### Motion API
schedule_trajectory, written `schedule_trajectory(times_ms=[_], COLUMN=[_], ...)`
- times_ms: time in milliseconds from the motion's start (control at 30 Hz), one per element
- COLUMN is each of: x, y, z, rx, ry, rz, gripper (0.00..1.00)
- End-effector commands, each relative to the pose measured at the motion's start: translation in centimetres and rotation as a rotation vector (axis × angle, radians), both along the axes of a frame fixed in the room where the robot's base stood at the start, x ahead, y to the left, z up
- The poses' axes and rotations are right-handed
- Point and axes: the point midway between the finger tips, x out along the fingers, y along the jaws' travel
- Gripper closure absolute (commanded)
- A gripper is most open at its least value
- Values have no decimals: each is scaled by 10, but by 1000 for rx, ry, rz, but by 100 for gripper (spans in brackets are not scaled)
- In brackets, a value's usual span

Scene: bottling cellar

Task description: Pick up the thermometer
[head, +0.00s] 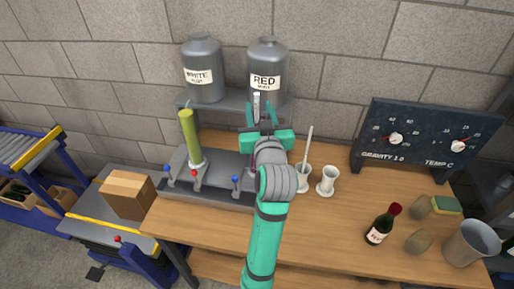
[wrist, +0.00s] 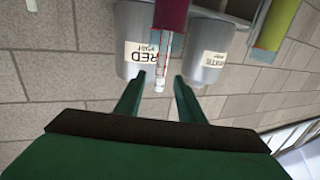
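A slim clear rod with a reddish line, apparently the thermometer (wrist: 159,82), sticks up out of a glass cylinder of dark red wine (wrist: 171,14) in the wrist view, which is upside down. Its pale upper part (head: 257,102) shows in the head view in front of the RED tank. My gripper (head: 262,107) is open, its green fingertips on either side of the rod with gaps visible; I see no contact. My wrist hides most of the red cylinder in the head view. A second thin pale rod (head: 309,145) stands in a white holder (head: 303,184).
A yellow-green cylinder (head: 191,135) stands left on the grey valve bench (head: 225,165). The WHITE tank (head: 202,60) and RED tank (head: 267,58) are behind. An empty white holder (head: 327,182), dial board (head: 425,140) and bottle (head: 380,228) are right. Wooden tabletop (head: 330,225) is clear in front.

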Motion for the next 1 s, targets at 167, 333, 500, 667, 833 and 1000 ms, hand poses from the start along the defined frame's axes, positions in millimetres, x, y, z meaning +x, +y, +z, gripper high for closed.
schedule_trajectory(times_ms=[167, 333, 500, 667, 833, 1000], x=[26, 41, 44, 43, 43, 43], y=[5, 7, 7, 8, 9, 9], z=[1, 2, 1, 1, 1, 1], rx=[1, 1, 0, 0, 0, 0], ry=[1, 0, 0, 0, 0, 0], rz=[1, 1, 1, 3, 3, 4], gripper=[65, 65, 65, 79, 100, 100])
